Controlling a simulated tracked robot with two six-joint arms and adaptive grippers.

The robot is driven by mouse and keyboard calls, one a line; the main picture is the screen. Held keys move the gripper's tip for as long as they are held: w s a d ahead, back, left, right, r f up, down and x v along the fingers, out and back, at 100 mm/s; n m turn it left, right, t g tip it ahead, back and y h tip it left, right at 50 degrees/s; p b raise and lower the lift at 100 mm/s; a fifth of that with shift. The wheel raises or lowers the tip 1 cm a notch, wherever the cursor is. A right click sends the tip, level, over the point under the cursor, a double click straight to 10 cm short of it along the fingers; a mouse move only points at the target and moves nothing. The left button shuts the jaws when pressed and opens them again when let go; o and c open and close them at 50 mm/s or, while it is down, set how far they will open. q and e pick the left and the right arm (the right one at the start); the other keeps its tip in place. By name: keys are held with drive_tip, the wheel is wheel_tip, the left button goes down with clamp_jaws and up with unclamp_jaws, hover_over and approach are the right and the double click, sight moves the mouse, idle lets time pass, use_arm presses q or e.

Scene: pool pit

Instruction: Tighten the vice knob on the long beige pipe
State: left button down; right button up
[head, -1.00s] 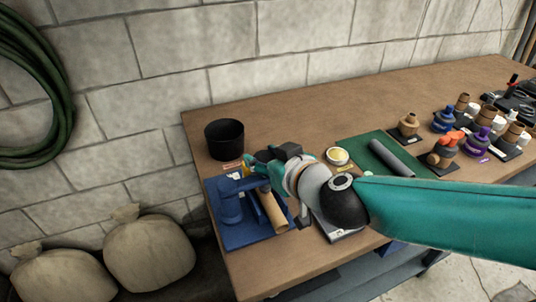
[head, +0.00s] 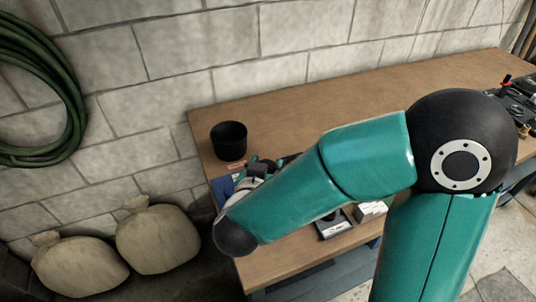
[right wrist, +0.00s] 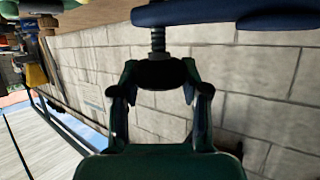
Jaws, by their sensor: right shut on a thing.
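The blue vice (head: 222,188) is at the left end of the workbench in the head view, mostly hidden behind my right arm. In the right wrist view its blue frame (right wrist: 225,15) is at the top, with a threaded screw (right wrist: 157,40) running to the dark vice knob (right wrist: 158,74). My right gripper (right wrist: 160,80) has its fingers on both sides of the knob and is shut on it. In the head view the right gripper (head: 262,166) shows only in part beside the vice. The long beige pipe is hidden now. My left gripper is not in view.
A black pot (head: 229,141) stands behind the vice on the brown workbench (head: 300,115). A small dark device (head: 334,225) and a white box (head: 370,210) lie near the front edge. Sacks (head: 157,238) are on the floor at left.

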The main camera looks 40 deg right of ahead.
drive_tip(key=m+g+h+p, duration=0.1)
drive_tip(key=m+g+p, duration=0.1)
drive_tip(key=g, duration=0.1)
drive_tip(key=m+g+h+p, duration=0.1)
drive_tip(key=m+g+p, duration=0.2)
drive_tip(key=m+g+h+p, duration=0.1)
drive_tip(key=m+g+p, duration=0.2)
drive_tip(key=shift+w+r+h, duration=0.1)
drive_tip(key=shift+r+h, duration=0.3)
drive_tip(key=m+g+p, duration=0.2)
drive_tip(key=m+g, duration=0.1)
drive_tip(key=shift+d+f, duration=0.1)
drive_tip(key=m+g+y+p, duration=0.1)
drive_tip(key=m+g, duration=0.1)
drive_tip(key=g, duration=0.1)
drive_tip(key=shift+f+m, duration=0.15)
drive_tip(key=shift+m, duration=0.25)
drive_tip(key=shift+m+g+y, duration=1.2)
drive_tip(key=shift+m+g, duration=0.3)
drive_tip(key=shift+g, duration=0.1)
drive_tip(key=o, duration=1.1)
drive_tip(key=shift+o, duration=0.3)
